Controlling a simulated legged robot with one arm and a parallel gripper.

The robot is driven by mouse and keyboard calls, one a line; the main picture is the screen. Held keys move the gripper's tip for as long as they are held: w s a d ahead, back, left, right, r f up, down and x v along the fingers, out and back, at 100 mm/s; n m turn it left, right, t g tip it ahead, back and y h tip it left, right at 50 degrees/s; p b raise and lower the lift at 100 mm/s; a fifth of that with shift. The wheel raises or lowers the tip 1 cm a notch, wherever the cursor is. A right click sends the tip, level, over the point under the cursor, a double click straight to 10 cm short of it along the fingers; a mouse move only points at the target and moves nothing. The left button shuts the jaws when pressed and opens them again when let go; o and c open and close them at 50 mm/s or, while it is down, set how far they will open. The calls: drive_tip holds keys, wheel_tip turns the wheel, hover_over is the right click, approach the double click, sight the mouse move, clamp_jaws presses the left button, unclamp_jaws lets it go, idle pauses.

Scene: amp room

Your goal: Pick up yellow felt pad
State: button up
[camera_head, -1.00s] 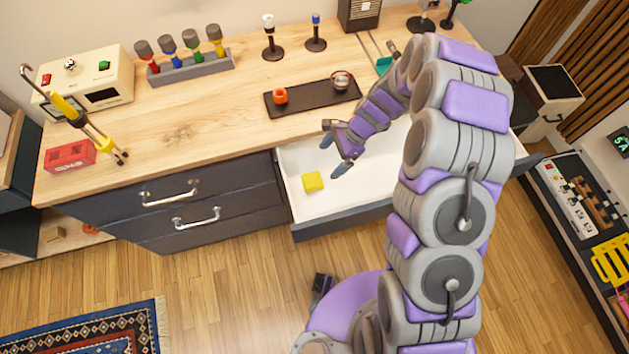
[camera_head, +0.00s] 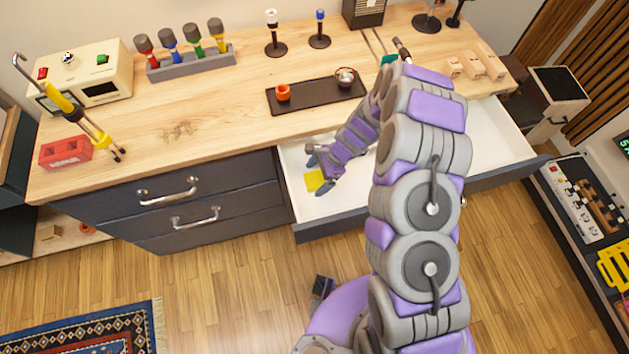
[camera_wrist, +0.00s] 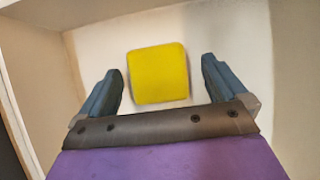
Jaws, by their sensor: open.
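The yellow felt pad (camera_head: 314,180) lies flat in the open white drawer (camera_head: 345,199), near its left end. In the wrist view the pad (camera_wrist: 158,73) is a yellow rounded square on the pale drawer floor. My gripper (camera_head: 317,172) is inside the drawer at the pad, partly covering it in the head view. In the wrist view my gripper (camera_wrist: 162,84) is open, with one finger on each side of the pad and a gap on both sides. Its height above the pad is hard to judge.
The wooden countertop (camera_head: 200,130) is above and behind the drawer. The drawer walls are close around my gripper. Closed dark drawers (camera_head: 190,205) are at the left.

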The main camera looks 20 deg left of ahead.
sight(317, 178)
drive_tip(key=shift+f, duration=0.1)
drive_tip(key=shift+c, duration=0.3)
drive_tip(key=shift+d, duration=0.2)
drive_tip(key=c, duration=0.4)
drive_tip(key=shift+s+a, duration=0.1)
drive_tip(key=c, duration=0.7)
drive_tip(key=shift+o, duration=0.2)
wheel_tip(317, 178, up, 10)
drive_tip(key=p, duration=0.2)
